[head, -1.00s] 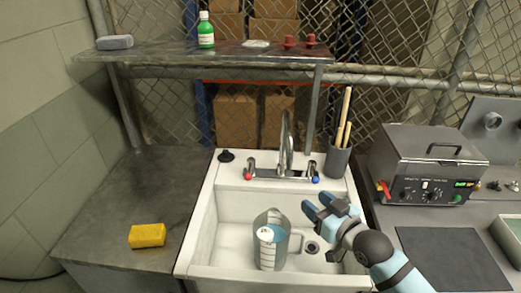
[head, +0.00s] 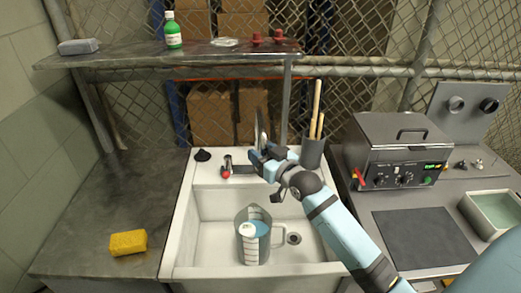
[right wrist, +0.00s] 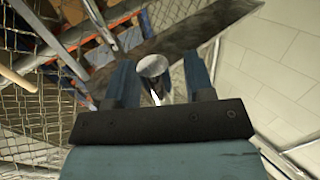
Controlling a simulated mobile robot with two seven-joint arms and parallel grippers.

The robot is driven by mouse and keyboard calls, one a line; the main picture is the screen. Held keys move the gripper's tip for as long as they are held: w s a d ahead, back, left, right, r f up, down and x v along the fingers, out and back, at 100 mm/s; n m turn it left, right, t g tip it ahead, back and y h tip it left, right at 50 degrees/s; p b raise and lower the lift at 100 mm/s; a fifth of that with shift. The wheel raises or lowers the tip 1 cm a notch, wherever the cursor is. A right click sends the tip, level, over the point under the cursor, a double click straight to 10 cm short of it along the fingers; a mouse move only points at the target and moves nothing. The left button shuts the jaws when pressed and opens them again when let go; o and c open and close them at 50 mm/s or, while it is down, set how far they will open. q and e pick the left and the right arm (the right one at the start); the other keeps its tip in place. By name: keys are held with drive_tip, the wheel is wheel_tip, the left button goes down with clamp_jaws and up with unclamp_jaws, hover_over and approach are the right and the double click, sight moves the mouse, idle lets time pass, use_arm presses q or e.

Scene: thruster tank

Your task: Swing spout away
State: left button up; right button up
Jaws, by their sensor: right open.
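The metal spout (head: 262,124) rises from the tap at the back of the white sink (head: 186,232). My right gripper (head: 262,157) is at the tap and hides the spout's lower part and the blue-marked handle. In the right wrist view, the spout's rounded end (right wrist: 153,67) shows between the two open fingers (right wrist: 158,75). I cannot tell whether either finger touches it. The red-marked tap handle (head: 226,170) shows to the left. My left gripper is not in view.
A measuring jug (head: 251,243) with blue liquid stands in the sink. A grey holder with wooden sticks (head: 312,150) stands close to the right of my gripper. A metal shelf (head: 130,58) hangs behind. A yellow sponge (head: 128,243) lies on the left counter.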

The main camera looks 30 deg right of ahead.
drive_tip(key=shift+w, duration=0.35)
clamp_jaws()
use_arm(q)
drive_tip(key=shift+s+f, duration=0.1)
